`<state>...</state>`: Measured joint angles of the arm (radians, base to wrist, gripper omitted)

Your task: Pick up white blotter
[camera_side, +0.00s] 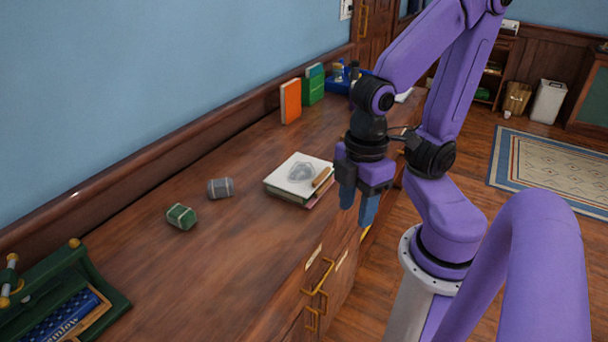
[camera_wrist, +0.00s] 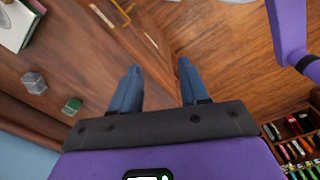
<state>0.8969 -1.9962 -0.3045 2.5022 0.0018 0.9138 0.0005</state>
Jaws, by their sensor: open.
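A flat white piece (camera_side: 291,184) with a grey shape on it tops a small stack of books on the wooden cabinet top; I cannot tell whether it is the blotter. A small brown bar (camera_side: 322,177) lies on its right side. The stack's white top also shows at the upper left of the wrist view (camera_wrist: 12,30), cut by the frame. My gripper (camera_side: 357,208) is open, fingers pointing down, to the right of the stack in the side view. In the wrist view my gripper (camera_wrist: 159,67) has nothing between its fingers.
A grey block (camera_side: 220,188) and a green block (camera_side: 181,216) lie left of the stack. Orange (camera_side: 291,102) and green (camera_side: 313,85) books stand by the wall. A blue tray (camera_side: 343,84) is farther back. A green stand (camera_side: 75,300) is front left. Drawer handles (camera_side: 318,290) jut from the cabinet front.

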